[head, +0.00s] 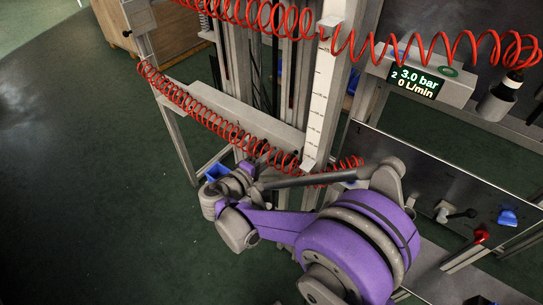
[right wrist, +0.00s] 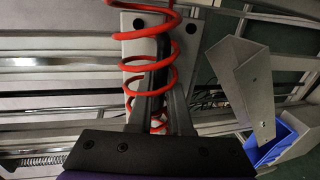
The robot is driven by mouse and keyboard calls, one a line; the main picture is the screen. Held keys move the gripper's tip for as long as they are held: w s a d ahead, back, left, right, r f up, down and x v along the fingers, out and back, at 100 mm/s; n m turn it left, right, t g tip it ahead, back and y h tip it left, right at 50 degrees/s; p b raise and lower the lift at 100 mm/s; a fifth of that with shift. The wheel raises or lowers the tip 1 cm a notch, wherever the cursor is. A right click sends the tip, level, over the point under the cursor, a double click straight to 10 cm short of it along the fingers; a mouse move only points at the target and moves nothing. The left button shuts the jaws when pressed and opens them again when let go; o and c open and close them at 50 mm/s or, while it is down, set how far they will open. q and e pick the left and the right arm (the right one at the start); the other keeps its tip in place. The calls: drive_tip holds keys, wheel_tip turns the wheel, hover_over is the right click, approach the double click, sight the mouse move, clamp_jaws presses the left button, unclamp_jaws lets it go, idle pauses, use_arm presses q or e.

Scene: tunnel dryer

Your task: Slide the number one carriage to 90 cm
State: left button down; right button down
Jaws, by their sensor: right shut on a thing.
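My right gripper (right wrist: 160,85) is shut in the right wrist view, its two dark fingers closing on a dark upright part in front of a pale bolted plate (right wrist: 130,22). I take this plate to be part of the carriage, but no number shows on it. A red coiled hose (right wrist: 135,75) passes in front of the fingers and hides part of the grip. In the head view, my purple right arm reaches to the lower end of the rails, and its wrist covers the gripper. A white scale strip (head: 322,90) runs along the rails; its figures are too small to read. My left gripper is out of view.
Red coiled hoses (head: 215,125) hang across the rails. A display (head: 414,82) reads 2, 3.0 bar, 0 L/min. A panel with valves (head: 440,185) is at the right. A blue bin (right wrist: 270,148) and an angled metal bracket (right wrist: 245,85) stand right of the gripper. Floor at left is clear.

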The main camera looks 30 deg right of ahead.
wheel_tip(320, 180, up, 10)
drive_tip(key=p, duration=0.6)
drive_tip(key=shift+r+p, duration=0.25)
drive_tip(key=shift+p, duration=0.15)
drive_tip(key=shift+f, duration=0.1)
drive_tip(key=c, duration=0.8)
unclamp_jaws()
drive_tip(key=shift+f, duration=0.15)
drive_tip(key=shift+c, duration=0.2)
drive_tip(key=shift+a, duration=0.15)
drive_tip(key=v, duration=1)
drive_tip(key=shift+s+a, duration=0.2)
